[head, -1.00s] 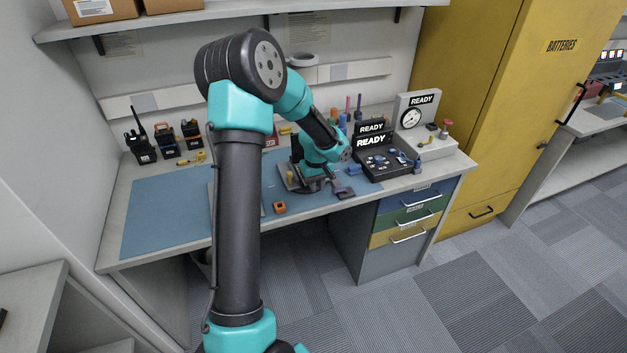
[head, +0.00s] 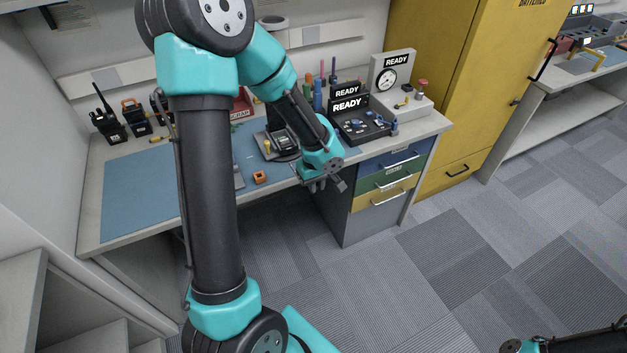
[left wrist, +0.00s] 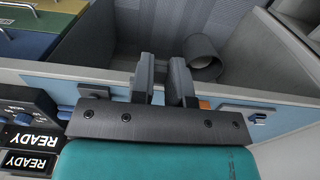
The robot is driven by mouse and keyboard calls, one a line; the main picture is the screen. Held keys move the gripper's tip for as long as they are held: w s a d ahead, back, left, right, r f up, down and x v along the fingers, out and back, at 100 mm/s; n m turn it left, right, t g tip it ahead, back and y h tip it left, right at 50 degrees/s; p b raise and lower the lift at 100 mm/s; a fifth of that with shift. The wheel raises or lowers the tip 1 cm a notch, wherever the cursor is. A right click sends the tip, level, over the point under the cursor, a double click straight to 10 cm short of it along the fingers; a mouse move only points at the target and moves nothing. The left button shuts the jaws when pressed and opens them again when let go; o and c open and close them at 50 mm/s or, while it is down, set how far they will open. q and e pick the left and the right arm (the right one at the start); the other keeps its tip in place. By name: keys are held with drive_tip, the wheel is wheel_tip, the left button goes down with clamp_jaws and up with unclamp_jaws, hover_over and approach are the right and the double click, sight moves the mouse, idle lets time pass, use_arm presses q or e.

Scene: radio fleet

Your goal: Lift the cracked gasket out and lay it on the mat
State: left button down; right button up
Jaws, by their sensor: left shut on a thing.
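In the head view my left gripper (head: 328,185) is at the desk's front edge, just right of the open radio stand. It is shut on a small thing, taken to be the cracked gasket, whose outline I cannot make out. In the left wrist view its two fingers (left wrist: 163,80) stand close together. The blue mat (head: 140,200) covers the left part of the desk, partly hidden by my left arm. A dark radio (head: 285,140) sits on the stand behind the gripper. My right gripper is not in view.
An orange block (head: 260,177) lies near the mat's front edge. Black READY units (head: 347,103) stand to the right. Several radios (head: 108,122) stand at the back left. A drawer unit (head: 375,205) is under the desk's right side. A grey bin (left wrist: 203,52) shows below the desk edge.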

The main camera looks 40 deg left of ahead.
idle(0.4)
use_arm(q)
drive_tip(key=shift+r, duration=2)
